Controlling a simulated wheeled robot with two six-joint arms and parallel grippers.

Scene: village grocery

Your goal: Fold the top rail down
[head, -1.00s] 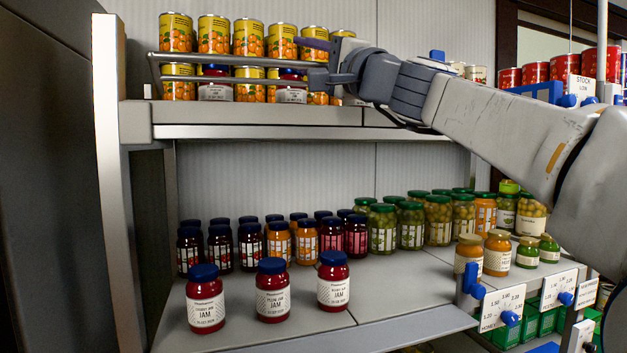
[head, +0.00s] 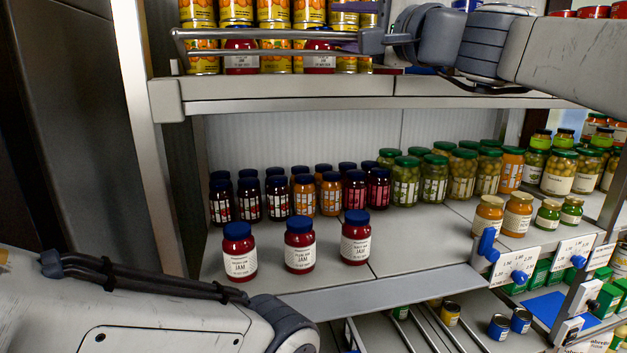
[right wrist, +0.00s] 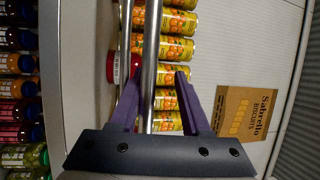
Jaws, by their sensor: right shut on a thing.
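The top rail (head: 250,34) is a grey metal bar across the front of the upper shelf. It runs level before stacked yellow cans (head: 235,12) and two red jam jars (head: 241,62). A second bar shows below it. My right gripper (head: 345,40) is at the rail's right part, shut on it. In the right wrist view the purple fingers (right wrist: 160,70) stand either side of the bright rail (right wrist: 152,40). Part of the grip is hidden by the wrist in the head view. My left arm enters at lower left; its gripper is out of view.
The lower shelf (head: 350,268) holds three jam jars (head: 300,245) in front and rows of jars behind. Blue-clipped price tags (head: 525,262) line its right edge. A biscuit box (right wrist: 245,115) stands beside the cans in the right wrist view.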

